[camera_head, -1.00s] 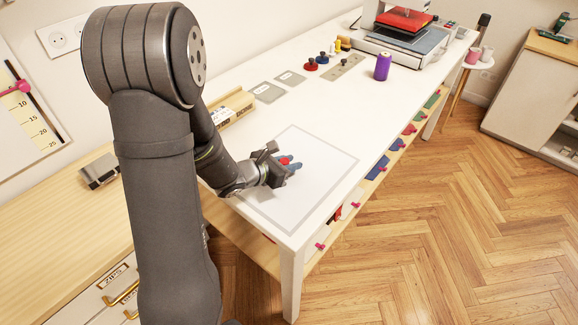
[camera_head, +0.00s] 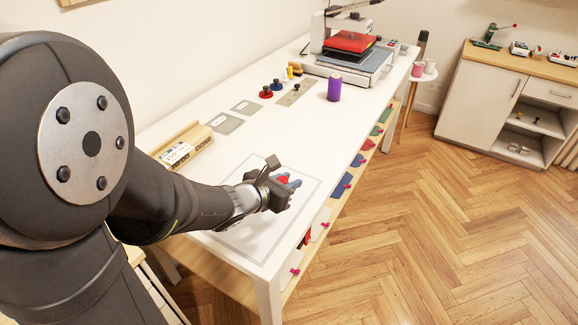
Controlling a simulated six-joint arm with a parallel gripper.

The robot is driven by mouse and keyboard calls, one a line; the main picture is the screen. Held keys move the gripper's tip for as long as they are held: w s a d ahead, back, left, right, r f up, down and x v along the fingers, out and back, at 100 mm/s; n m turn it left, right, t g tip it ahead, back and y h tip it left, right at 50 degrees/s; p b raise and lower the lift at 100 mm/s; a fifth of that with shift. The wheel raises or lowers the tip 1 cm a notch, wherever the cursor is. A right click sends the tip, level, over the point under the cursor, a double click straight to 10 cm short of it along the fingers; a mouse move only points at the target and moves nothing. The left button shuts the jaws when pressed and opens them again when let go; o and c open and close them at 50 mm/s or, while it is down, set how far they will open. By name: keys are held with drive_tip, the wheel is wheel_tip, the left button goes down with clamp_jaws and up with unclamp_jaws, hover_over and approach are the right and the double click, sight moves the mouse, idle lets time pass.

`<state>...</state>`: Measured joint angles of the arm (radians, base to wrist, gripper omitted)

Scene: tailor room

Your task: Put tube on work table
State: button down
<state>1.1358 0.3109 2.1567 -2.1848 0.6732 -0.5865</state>
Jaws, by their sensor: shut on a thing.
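My gripper (camera_head: 290,184) is over the near part of the white work table (camera_head: 225,192), inside or above the grey outlined square there.
The table's right edge is close to my gripper.

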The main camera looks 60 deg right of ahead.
sight(286, 134)
drive_tip(key=w+d+f+n+t, duration=0.1)
drive_tip(key=w+d+t, duration=0.1)
drive_tip(key=w+d, duration=0.7)
drive_tip(key=w+d+f+n+t, duration=0.15)
drive_tip(key=w+d, duration=0.25)
drive_tip(key=d, duration=0.8)
drive_tip(key=w+d+n+t, duration=0.2)
drive_tip(key=w+d, duration=0.5)
drive_tip(key=d, duration=0.4)
drive_tip(key=shift+d+f, duration=0.15)
drive_tip(key=shift+f, duration=1.95)
drive_tip(key=shift+d+f, duration=0.1)
drive_tip(key=shift+f, duration=1.95)
drive_tip(key=shift+f+g, duration=0.1)
drive_tip(key=shift+g, duration=0.15)
drive_tip(key=c, duration=1.2)
unclamp_jaws()
drive_tip(key=shift+a+r, duration=0.2)
drive_tip(key=v, duration=1.1)
drive_tip(key=shift+s+a+r, duration=0.1)
drive_tip(key=shift+s+a, duration=0.05)
drive_tip(key=shift+a, duration=0.1)
